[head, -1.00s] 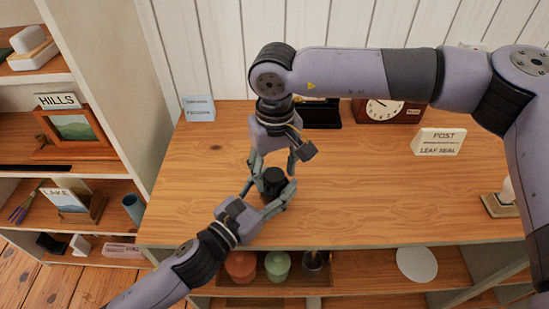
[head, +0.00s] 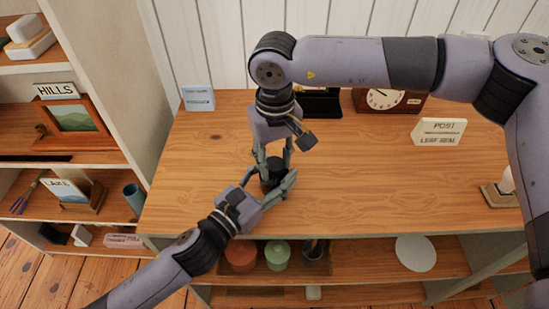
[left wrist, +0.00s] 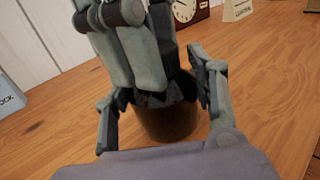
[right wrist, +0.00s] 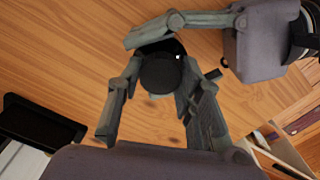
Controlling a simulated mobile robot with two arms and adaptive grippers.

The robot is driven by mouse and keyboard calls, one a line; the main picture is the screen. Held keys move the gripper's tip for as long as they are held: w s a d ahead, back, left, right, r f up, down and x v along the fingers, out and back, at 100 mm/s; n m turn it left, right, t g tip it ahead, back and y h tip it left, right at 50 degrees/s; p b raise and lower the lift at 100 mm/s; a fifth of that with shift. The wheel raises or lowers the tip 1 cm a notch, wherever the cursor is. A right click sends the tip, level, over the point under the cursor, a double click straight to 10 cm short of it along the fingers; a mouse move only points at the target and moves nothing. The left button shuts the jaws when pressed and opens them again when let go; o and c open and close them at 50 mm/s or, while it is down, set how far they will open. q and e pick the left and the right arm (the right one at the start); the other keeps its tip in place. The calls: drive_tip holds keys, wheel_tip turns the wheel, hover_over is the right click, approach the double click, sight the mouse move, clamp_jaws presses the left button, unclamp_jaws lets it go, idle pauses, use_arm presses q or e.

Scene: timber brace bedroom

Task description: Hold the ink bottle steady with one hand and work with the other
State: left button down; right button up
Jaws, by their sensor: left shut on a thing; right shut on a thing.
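The ink bottle (head: 267,184) is dark with a round black cap (right wrist: 160,75). It stands upright on the wooden worktop. My left gripper (head: 271,184) comes from the front left and is shut around the bottle's body. In the left wrist view the dark body (left wrist: 168,122) sits between the left fingers. My right gripper (head: 275,158) points down from above and is shut on the bottle's cap. The right fingers also show on either side of the cap in the right wrist view. The grippers hide much of the bottle in the head view.
A small blue card (head: 198,98) is at the back left. A white-topped object (head: 504,187) is at the right. The worktop's middle right is clear.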

clamp_jaws()
drive_tip(key=m, duration=0.3)
drive_tip(key=o, duration=1.2)
unclamp_jaws()
drive_tip(key=shift+r, duration=2.25)
